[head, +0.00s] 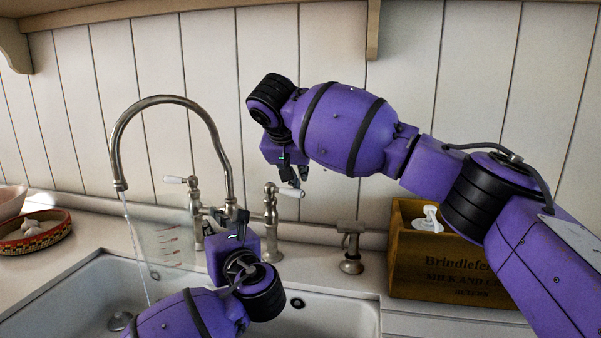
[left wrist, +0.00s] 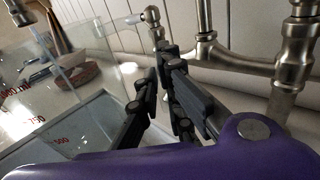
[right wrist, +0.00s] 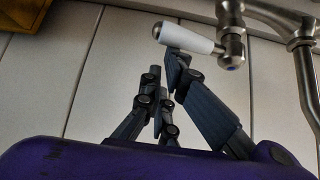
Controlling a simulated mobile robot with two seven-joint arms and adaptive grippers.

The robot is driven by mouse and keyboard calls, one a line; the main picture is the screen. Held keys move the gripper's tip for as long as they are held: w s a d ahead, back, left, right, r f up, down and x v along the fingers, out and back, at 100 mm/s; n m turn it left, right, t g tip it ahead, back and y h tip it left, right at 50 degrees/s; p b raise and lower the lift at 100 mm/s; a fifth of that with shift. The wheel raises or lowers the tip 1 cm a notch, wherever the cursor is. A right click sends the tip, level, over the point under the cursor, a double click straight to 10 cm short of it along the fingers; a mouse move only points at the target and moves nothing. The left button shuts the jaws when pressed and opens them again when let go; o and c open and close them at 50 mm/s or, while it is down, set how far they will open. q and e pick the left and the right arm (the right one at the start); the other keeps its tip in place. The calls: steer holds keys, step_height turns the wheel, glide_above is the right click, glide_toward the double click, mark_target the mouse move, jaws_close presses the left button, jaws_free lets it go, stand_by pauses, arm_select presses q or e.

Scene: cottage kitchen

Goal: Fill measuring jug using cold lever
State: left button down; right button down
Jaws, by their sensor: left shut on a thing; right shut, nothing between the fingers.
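The clear measuring jug (head: 160,246) with red markings is above the sink, left of my left gripper (head: 236,228), which is shut on it. The jug also fills the left of the left wrist view (left wrist: 40,110). A thin water stream (head: 131,232) falls from the tap spout (head: 120,186) along the jug's left side; whether it lands inside is hard to tell. The tap has a left white lever (head: 174,180) and a right white lever (head: 292,192). My right gripper (head: 294,183) is shut and empty beside the right lever, close to its white handle (right wrist: 187,37). Contact is unclear.
A wooden crate (head: 450,270) with a white pump bottle (head: 429,220) stands on the right counter. A small metal fitting (head: 351,250) stands behind the sink (head: 335,315). A patterned basket (head: 35,240) of eggs sits at left. A shelf (head: 120,10) hangs above.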

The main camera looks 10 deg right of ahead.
mark_target(296, 192)
steer(key=shift+s+a, duration=0.1)
steer(key=shift+s, duration=0.05)
steer(key=shift+s+a+f, duration=0.1)
steer(key=shift+s+a, duration=0.25)
steer(key=shift+s, duration=0.35)
steer(key=shift+s+a, duration=0.35)
steer(key=shift+s, duration=0.3)
steer(key=shift+s+a, duration=1.05)
steer(key=shift+a, duration=0.4)
